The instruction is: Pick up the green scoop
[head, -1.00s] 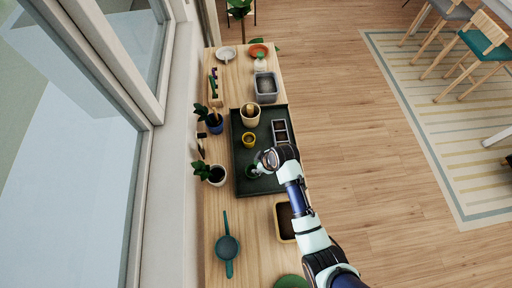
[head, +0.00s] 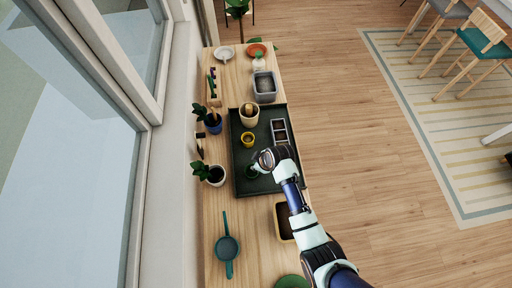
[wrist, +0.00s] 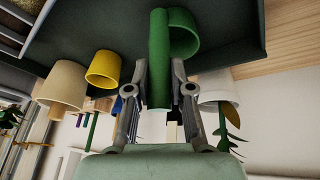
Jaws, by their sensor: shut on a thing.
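The green scoop (wrist: 158,60) stands out in the wrist view, with its round handle between my fingers and its curved bowl at the upper right. My gripper (wrist: 159,84) is shut on the handle, one finger on each side. In the head view my gripper (head: 258,166) is over the near part of the dark tray (head: 275,186). There the scoop (head: 251,172) shows only as a small green patch, mostly hidden by my gripper. I cannot tell whether the scoop touches the tray.
A yellow pot (head: 248,139), a beige pot (head: 249,114) and a grey seedling tray (head: 280,131) stand on the dark tray. A white potted plant (head: 216,176) is to the left. A teal pan-like tool (head: 227,248) and a soil-filled box (head: 284,222) lie nearer.

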